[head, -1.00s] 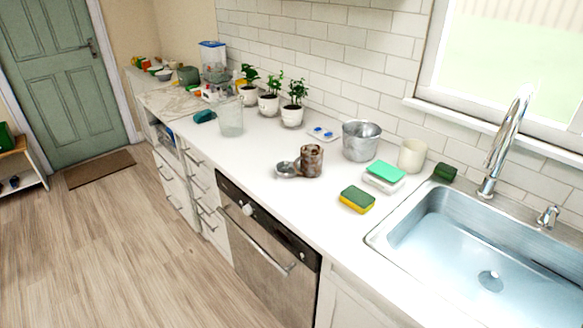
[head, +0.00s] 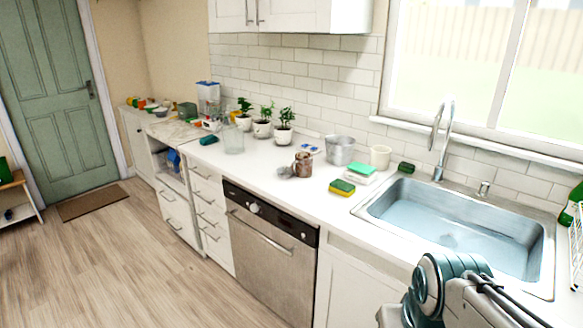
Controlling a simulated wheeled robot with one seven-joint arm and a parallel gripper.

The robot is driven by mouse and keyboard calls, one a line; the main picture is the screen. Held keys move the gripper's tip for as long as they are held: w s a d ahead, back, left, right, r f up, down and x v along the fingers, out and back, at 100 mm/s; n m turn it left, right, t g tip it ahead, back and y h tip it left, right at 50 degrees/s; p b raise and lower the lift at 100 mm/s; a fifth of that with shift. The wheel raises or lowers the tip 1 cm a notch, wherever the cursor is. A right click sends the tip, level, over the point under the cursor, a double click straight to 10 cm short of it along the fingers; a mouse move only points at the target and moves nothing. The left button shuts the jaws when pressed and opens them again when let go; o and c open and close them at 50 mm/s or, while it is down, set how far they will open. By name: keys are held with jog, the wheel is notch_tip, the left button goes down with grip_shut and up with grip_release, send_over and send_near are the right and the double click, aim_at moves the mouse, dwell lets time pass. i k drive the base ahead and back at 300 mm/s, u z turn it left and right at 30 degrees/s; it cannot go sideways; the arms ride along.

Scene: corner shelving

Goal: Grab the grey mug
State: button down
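In the head view, no plain grey mug is clear to me. A brown-grey mottled mug (head: 303,164) stands upright on the white counter, left of the sink. A small grey metal cup or scoop (head: 285,172) sits at its left side; I cannot tell whether the two touch. A larger grey metal pot (head: 340,150) stands behind them to the right, and a cream cup (head: 380,157) stands right of the pot. My arm shows at the lower right, well away from these; my gripper is not in view.
A green-and-yellow sponge (head: 342,187), a green-topped white block (head: 361,173) and the sink (head: 460,225) lie to the right. Potted plants (head: 284,126) and a clear glass vessel (head: 234,139) stand to the left. The counter front (head: 270,181) is clear. The wooden floor is open.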

aim_at(304, 162)
jog(key=u, duration=0.45)
jog(key=i, duration=1.25)
jog(key=u, duration=1.65)
jog(key=i, duration=1.9)
jog(key=z, duration=3)
